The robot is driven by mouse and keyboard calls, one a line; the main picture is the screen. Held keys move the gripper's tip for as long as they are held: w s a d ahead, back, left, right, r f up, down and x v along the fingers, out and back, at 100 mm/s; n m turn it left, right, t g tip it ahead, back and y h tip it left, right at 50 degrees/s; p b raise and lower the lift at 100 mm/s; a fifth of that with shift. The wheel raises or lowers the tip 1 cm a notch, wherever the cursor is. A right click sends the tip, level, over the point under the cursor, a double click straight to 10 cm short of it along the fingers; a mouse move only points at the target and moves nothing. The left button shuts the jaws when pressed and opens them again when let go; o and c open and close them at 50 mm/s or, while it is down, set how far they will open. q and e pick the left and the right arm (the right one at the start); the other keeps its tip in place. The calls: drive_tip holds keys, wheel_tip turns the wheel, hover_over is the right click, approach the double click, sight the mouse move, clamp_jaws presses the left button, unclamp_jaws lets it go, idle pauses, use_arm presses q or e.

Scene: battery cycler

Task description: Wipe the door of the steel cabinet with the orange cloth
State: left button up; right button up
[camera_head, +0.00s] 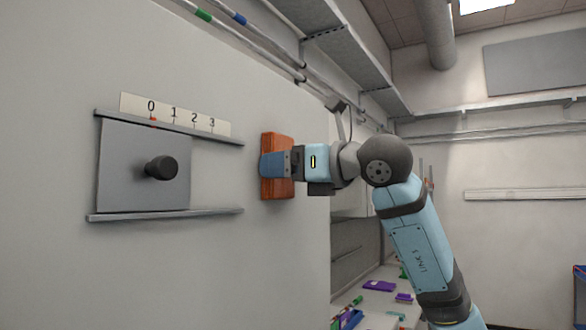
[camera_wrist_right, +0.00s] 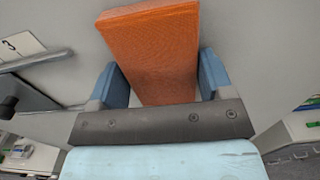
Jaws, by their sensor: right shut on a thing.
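My right gripper (camera_head: 272,165) is shut on the orange cloth (camera_head: 277,141), a block-shaped folded pad. The cloth is at the light grey upright surface (camera_head: 285,90), right of the sliding plate; I cannot tell for sure whether it touches. This surface appears to be the cabinet door. In the right wrist view the cloth (camera_wrist_right: 155,50) sits between the two blue fingers of the right gripper (camera_wrist_right: 168,85), its far end toward the grey surface. My left gripper is not in view.
A grey sliding plate (camera_head: 120,170) with a black knob (camera_head: 161,168) sits between two rails, under a scale (camera_head: 175,114) marked 0 to 3. Pipes and a shelf (camera_head: 350,55) run above. A bench (camera_head: 385,300) with small coloured items is behind at lower right.

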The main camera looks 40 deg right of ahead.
drive_tip(key=shift+s+a, duration=0.35)
drive_tip(key=shift+a, duration=0.55)
drive_tip(key=b+v, duration=0.2)
drive_tip(key=v, duration=0.4)
